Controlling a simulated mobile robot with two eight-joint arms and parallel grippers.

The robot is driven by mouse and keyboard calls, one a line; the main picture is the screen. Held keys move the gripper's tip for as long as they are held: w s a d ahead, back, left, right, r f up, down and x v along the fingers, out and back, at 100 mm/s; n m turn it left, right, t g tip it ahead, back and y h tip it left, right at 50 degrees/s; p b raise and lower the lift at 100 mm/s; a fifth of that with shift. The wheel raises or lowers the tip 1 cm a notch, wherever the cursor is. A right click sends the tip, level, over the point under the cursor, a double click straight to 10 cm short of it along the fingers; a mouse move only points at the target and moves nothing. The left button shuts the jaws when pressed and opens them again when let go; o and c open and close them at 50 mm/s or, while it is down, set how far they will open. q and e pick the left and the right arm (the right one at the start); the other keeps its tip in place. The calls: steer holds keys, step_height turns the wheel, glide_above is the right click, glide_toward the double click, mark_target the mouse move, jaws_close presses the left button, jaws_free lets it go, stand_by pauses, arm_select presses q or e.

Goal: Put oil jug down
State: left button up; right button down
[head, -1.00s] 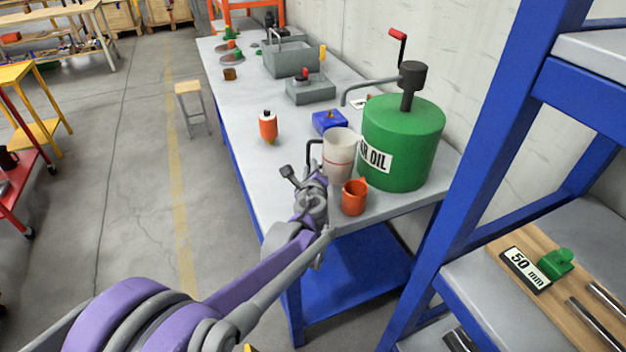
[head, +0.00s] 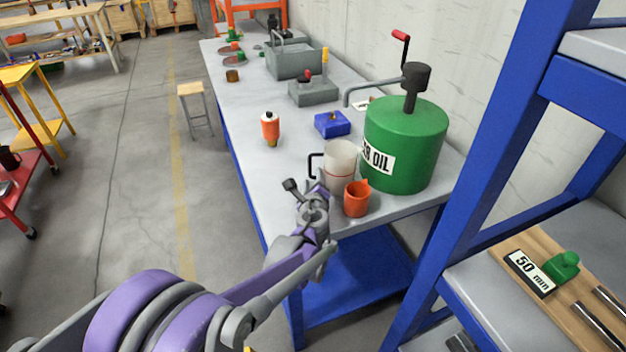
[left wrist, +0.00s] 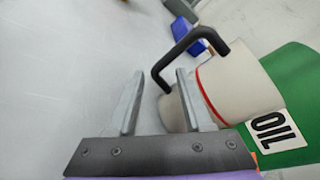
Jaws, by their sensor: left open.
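The oil jug (head: 341,160), a whitish translucent vessel with a red line and a black handle, stands upright on the grey workbench (head: 219,88) near its front end. The jug also shows in the left wrist view (left wrist: 238,88), with its black handle (left wrist: 190,48) on the left side. My left gripper (head: 316,190) is just in front of and left of the jug. In the left wrist view its two fingers (left wrist: 158,100) are spread apart, with the handle beyond the right fingertip and nothing clearly between them. My right gripper is not in view.
A green oil drum (head: 403,145) with a pump stands right behind the jug. An orange cup (head: 356,199) stands close in front of it. A blue block (head: 332,124) and an orange bottle (head: 270,128) stand farther back. A blue shelf rack (head: 455,200) is at right.

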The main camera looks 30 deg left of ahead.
arm_select(q)
steer(key=p+v, duration=0.1)
steer(key=v, duration=1.1)
